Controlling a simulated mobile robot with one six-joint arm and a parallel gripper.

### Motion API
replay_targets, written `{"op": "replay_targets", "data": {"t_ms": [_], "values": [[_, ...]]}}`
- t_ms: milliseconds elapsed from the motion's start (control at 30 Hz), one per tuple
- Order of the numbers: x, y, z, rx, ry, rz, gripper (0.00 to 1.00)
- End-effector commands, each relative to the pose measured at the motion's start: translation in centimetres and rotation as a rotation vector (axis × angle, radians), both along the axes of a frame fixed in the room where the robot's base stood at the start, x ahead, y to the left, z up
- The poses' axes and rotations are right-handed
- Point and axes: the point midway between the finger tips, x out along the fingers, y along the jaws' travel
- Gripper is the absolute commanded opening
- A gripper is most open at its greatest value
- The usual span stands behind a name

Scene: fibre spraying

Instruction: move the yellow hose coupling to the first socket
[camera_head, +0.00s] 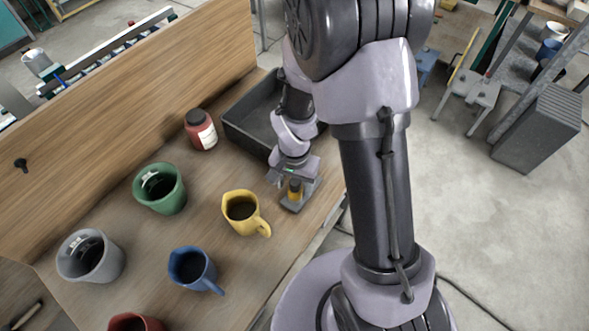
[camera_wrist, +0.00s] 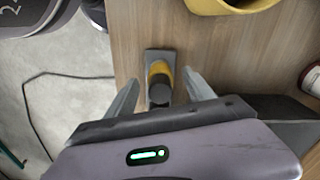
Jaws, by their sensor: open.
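The yellow hose coupling (camera_head: 295,189) has a dark grey top and sits upright on a small grey base (camera_head: 291,207) near the table's right edge. The coupling also shows in the wrist view (camera_wrist: 160,70), on its grey base (camera_wrist: 151,57). My gripper (camera_head: 296,184) is open above the coupling. In the wrist view its two fingers (camera_wrist: 160,86) stand on either side of the coupling, with gaps visible. I cannot make out which thing is the first socket.
A yellow mug (camera_head: 240,222), blue mug (camera_head: 190,280), green pot (camera_head: 163,203) and grey pot (camera_head: 105,265) stand left of my gripper. A red bottle (camera_head: 203,136) and black tray (camera_head: 240,140) are behind. A wooden board (camera_head: 130,90) rises along the table's back.

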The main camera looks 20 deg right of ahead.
Motion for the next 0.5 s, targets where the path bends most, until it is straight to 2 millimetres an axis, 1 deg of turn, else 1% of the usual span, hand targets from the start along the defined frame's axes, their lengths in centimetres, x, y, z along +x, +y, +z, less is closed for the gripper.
{"op": "replay_targets", "data": {"t_ms": [33, 167, 200, 300, 400, 500], "values": [[0.1, 0.0, 1.6, 0.001, -0.006, 0.0, 0.62], [0.2, 0.0, 6.1, 0.0, -0.008, 0.0, 0.62], [0.2, 0.0, 7.5, 0.0, -0.008, -0.001, 0.62], [0.2, 0.0, 10.8, 0.0, -0.008, 0.0, 0.62], [0.1, 0.0, 13.2, 0.0, -0.005, -0.001, 0.62], [0.1, 0.0, 14.9, 0.0, -0.004, -0.001, 0.62]]}}
